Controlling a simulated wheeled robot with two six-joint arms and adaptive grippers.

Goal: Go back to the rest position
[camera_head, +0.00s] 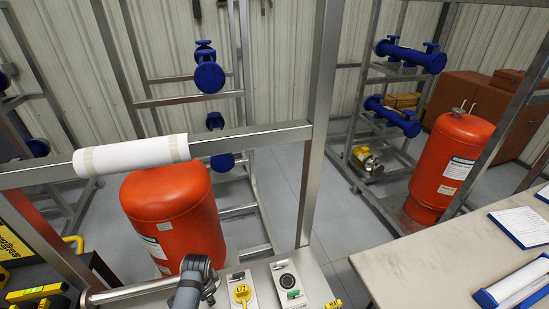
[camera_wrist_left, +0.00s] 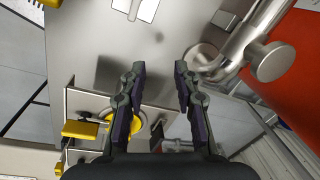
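My left gripper (camera_wrist_left: 159,82) shows in the wrist view with its two dark fingers apart and nothing between them. Behind the fingers is a bare metal panel (camera_wrist_left: 110,45). A yellow rotary handle (camera_wrist_left: 139,121) on a plate lies behind the left finger and is partly hidden by it. In the head view a grey link of my arm stands at the bottom middle, beside the control panel (camera_head: 262,272); the fingertips cannot be made out there. My right gripper is in neither view.
A steel frame post (camera_head: 316,150) and rail with a white roll (camera_head: 130,155) stand ahead. An orange tank (camera_head: 172,215) stands behind the rail; another (camera_head: 452,165) is at right. A table (camera_head: 420,265) with clipboards is at right. Clear floor (camera_head: 335,215) lies between.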

